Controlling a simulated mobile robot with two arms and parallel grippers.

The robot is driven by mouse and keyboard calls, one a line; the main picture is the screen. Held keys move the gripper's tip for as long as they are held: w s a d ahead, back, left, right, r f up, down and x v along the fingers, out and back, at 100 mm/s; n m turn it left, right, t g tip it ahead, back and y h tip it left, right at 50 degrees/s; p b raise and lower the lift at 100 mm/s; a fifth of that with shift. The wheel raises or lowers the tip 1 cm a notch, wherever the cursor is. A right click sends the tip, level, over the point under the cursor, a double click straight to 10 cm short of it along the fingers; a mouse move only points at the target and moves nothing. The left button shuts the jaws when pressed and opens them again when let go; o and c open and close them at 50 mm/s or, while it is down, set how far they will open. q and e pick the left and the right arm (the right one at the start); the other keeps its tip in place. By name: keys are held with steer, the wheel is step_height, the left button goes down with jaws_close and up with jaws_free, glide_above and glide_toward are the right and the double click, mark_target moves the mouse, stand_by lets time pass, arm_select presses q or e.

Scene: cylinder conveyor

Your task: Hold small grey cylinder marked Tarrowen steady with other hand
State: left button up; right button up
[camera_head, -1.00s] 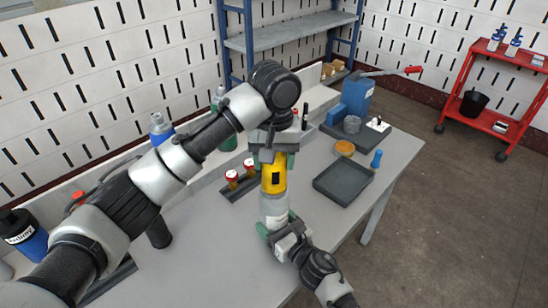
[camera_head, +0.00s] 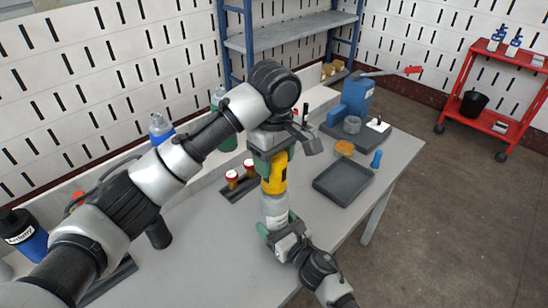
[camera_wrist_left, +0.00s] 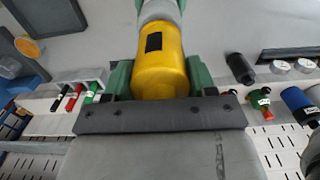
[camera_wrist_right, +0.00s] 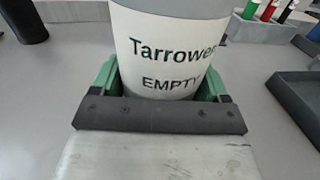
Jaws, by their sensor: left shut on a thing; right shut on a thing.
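The small grey cylinder (camera_head: 273,207) stands off the table, roughly upright, with a white label reading "Tarrowen EMPTY" in the right wrist view (camera_wrist_right: 170,55). My right gripper (camera_head: 278,235) is shut on it from the front, its green fingers on both sides of the label. A yellow piece (camera_head: 274,178) with a dark patch sits in line on top of the cylinder. My left gripper (camera_head: 273,160) is shut on the yellow piece from above, and the left wrist view shows its green fingers on either side of the yellow piece (camera_wrist_left: 161,65).
A dark tray (camera_head: 343,182) lies to the right on the grey table, beside a blue bottle-shaped item (camera_head: 377,158). A blue press (camera_head: 357,95) stands at the back right. The front right tabletop is clear.

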stand_by(0.3)
arm_select(q)
steer(key=n, duration=0.6)
steer(key=n, duration=0.6)
steer(key=o, duration=1)
steer(key=shift+r, duration=0.1)
